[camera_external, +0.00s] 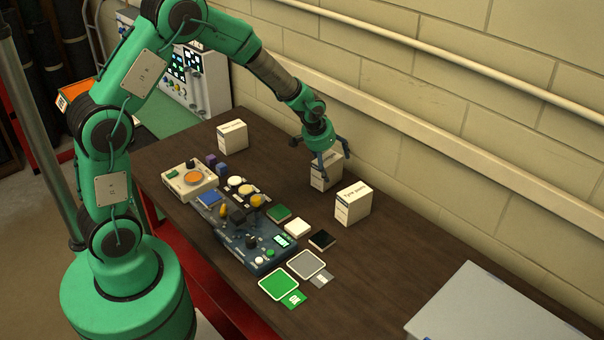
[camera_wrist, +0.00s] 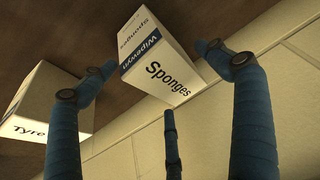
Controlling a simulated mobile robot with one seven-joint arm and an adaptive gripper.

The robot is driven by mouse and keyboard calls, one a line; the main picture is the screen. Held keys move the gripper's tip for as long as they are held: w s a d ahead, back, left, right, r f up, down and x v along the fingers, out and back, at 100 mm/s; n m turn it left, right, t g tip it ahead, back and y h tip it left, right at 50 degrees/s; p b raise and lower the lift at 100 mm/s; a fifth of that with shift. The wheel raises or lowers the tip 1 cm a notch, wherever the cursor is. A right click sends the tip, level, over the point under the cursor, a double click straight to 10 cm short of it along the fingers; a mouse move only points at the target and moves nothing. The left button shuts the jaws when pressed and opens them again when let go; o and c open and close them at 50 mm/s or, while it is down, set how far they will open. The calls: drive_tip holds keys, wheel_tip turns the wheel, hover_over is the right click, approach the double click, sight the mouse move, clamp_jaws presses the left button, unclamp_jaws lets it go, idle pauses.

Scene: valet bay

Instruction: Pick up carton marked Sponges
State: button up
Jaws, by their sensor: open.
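The carton marked Sponges (camera_wrist: 165,72) is a white box with a dark blue band, near the top middle of the wrist view. In the external view the same carton (camera_external: 322,180) stands on the table near the wall, its top partly hidden by my gripper. My gripper (camera_external: 332,156) is above and around the top of that carton. In the wrist view my gripper (camera_wrist: 165,75) has its blue fingers spread, with the carton between the two upper fingertips. A third finger is below it. I cannot tell whether any finger touches the carton.
A carton marked Tyre (camera_external: 353,203) stands close to the right. Another white carton (camera_external: 232,135) stands farther left. A blue control panel (camera_external: 285,251) with knobs and small tiles lie in front. A grey box (camera_external: 490,305) is at bottom right. The wall is close behind.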

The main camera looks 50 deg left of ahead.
drive_tip(key=c, duration=1.7)
drive_tip(key=shift+r, duration=0.1)
drive_tip(key=shift+r+p, duration=0.3)
drive_tip(key=shift+r, duration=0.15)
drive_tip(key=r, duration=0.3)
drive_tip(key=shift+s+r+p, duration=0.1)
drive_tip(key=shift+s+p, duration=0.1)
drive_tip(key=shift+p, duration=0.1)
drive_tip(key=s, duration=1)
drive_tip(key=s+r, duration=0.1)
drive_tip(key=s, duration=0.4)
drive_tip(key=shift+s+a+r+p, duration=0.1)
drive_tip(key=shift+s+a+p, duration=0.2)
drive_tip(key=shift+a+p, duration=0.1)
